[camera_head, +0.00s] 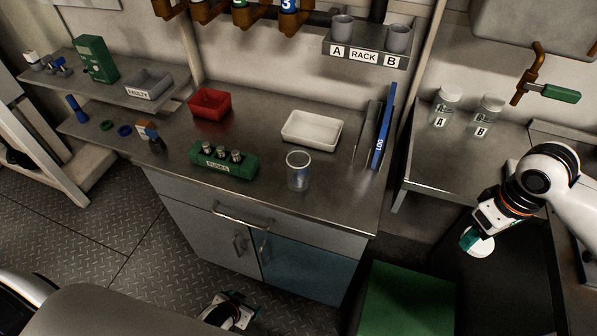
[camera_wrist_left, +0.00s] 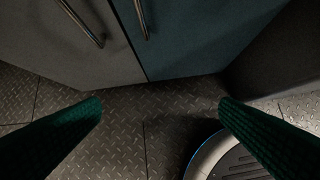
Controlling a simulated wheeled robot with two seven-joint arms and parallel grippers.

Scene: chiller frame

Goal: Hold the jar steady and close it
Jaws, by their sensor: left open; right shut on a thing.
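The open clear jar (camera_head: 298,171) stands upright on the metal counter, near its front edge, in the head view. My right gripper (camera_head: 474,240) is shut on a white round lid (camera_head: 481,247), held in the air to the right of the counter and well away from the jar. My left gripper (camera_head: 236,312) is low in front of the cabinet, far below the jar. In the left wrist view its two green fingers (camera_wrist_left: 160,108) are wide apart with nothing between them. Its fingertips are hard to make out in the head view.
A green block with several metal pieces (camera_head: 223,162) stands left of the jar. A white tray (camera_head: 311,131) and red bin (camera_head: 210,104) are behind. Blue binder (camera_head: 383,127) stands at right. Lidded jars A (camera_head: 445,106) and B (camera_head: 487,115) are on the side counter.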

